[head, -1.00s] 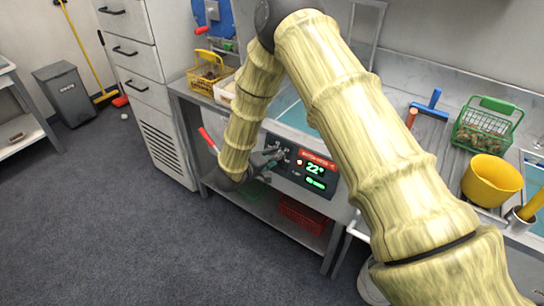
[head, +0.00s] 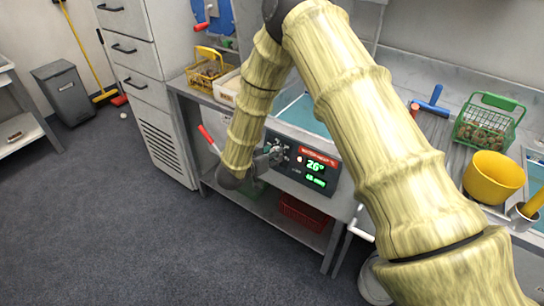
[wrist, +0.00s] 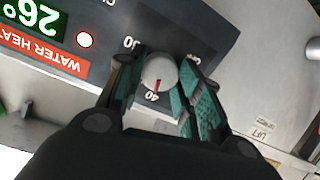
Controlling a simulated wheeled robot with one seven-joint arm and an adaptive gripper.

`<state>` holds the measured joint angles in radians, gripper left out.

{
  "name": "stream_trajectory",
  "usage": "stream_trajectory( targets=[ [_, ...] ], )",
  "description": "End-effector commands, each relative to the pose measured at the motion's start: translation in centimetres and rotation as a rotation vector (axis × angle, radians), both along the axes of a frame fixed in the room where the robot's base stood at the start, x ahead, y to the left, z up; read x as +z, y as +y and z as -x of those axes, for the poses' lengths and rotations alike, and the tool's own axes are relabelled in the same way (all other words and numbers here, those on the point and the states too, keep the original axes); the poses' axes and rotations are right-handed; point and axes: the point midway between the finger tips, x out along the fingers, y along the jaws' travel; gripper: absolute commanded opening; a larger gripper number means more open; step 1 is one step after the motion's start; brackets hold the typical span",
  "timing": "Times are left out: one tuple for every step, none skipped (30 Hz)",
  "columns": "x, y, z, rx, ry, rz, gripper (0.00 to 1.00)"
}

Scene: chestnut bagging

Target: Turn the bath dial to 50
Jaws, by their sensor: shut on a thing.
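The bath dial (wrist: 158,73) is a round pale grey knob with a red pointer line on a dark control panel (head: 309,176). In the wrist view the red line points at the 40 mark. My gripper (wrist: 160,80) has its two green-padded fingers on either side of the knob, shut on it. In the head view my gripper (head: 275,155) is at the left part of the panel, and the dial is mostly hidden by it. The display (head: 315,166) reads 26° in green under a red water heater label, with a second green line below.
The panel is on the front of a bath (head: 302,117) with water in it. A yellow basket (head: 207,72) stands to its left. A green basket (head: 485,130) and a yellow bucket (head: 492,178) stand on the right counter. A red crate (head: 304,213) is on the lower shelf.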

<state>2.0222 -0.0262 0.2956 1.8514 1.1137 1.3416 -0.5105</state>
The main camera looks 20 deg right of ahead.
Motion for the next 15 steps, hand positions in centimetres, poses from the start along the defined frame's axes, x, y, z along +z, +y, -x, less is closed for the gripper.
stream_trajectory(
  targets=[
    [-0.31,0.01,0.08,-0.013,-0.029,-0.025,0.11],
    [-0.32,0.01,0.07,-0.021,-0.050,-0.043,0.11],
    [-0.34,0.02,0.07,-0.033,-0.079,-0.065,0.11],
    [-0.35,0.04,0.08,-0.041,-0.100,-0.081,0.11],
    [-0.35,0.05,0.08,-0.049,-0.122,-0.098,0.11],
    [-0.36,0.06,0.08,-0.061,-0.150,-0.120,0.11],
    [-0.37,0.05,0.09,-0.070,-0.172,-0.136,0.11],
    [-0.38,0.05,0.11,-0.079,-0.193,-0.154,0.11],
    [-0.38,0.02,0.11,-0.091,-0.222,-0.176,0.11],
    [-0.38,0.01,0.12,-0.100,-0.244,-0.193,0.11],
    [-0.38,0.00,0.12,-0.109,-0.265,-0.209,0.11],
    [-0.39,0.00,0.11,-0.121,-0.294,-0.231,0.11],
    [-0.39,0.00,0.11,-0.129,-0.316,-0.248,0.11],
    [-0.41,0.01,0.10,-0.137,-0.336,-0.265,0.11],
    [-0.43,0.03,0.09,-0.149,-0.365,-0.287,0.11]
  ],
)
